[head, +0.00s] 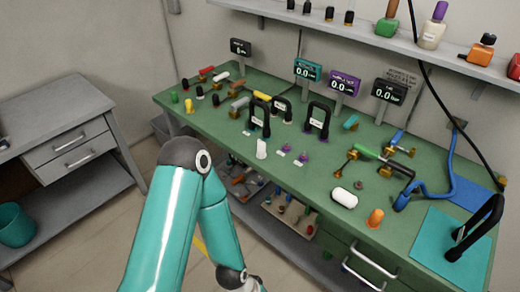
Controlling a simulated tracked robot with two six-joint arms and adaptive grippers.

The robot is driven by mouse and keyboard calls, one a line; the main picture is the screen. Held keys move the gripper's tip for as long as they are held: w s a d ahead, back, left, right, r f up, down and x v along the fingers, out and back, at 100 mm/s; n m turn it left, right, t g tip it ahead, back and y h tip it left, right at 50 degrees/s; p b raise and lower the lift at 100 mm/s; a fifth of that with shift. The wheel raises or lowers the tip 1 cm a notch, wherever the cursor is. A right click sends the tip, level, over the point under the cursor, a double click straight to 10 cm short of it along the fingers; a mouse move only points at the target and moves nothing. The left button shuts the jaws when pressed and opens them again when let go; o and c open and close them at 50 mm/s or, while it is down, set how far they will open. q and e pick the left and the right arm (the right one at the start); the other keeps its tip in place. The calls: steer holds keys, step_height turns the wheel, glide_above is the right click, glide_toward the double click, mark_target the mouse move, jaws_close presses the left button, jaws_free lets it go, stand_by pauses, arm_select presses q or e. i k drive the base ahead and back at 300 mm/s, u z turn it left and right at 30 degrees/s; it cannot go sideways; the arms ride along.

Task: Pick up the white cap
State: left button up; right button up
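Several white pieces are on the green workbench (225,120), and I cannot tell for sure which is the white cap. A rounded white piece (344,197) lies near the front edge, right of the middle. A smaller upright white piece (262,149) stands near the front edge, left of it. Another small white piece (221,76) lies at the back left. A teal arm of mine rises from the bottom and bends back down in front of the bench. Neither gripper is in view. Nothing is seen touching the white pieces.
An orange piece (375,217) stands right of the rounded white piece. Black arched handles (319,120), small displays (308,70) and a blue hose (450,165) are farther back. A teal mat (440,250) is at right. A grey drawer cabinet (75,148) stands at left, with floor between.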

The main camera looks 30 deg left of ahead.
mark_target(261, 146)
steer(key=u, duration=0.5)
steer(key=k, duration=1)
steer(key=u, duration=1.4)
steer(key=i, duration=1.45)
steer(key=z, duration=0.6)
steer(key=i, duration=0.85)
steer(key=z, duration=0.6)
steer(key=k, duration=0.85)
steer(key=z, duration=0.2)
steer(key=i, duration=0.85)
steer(key=u, duration=0.05)
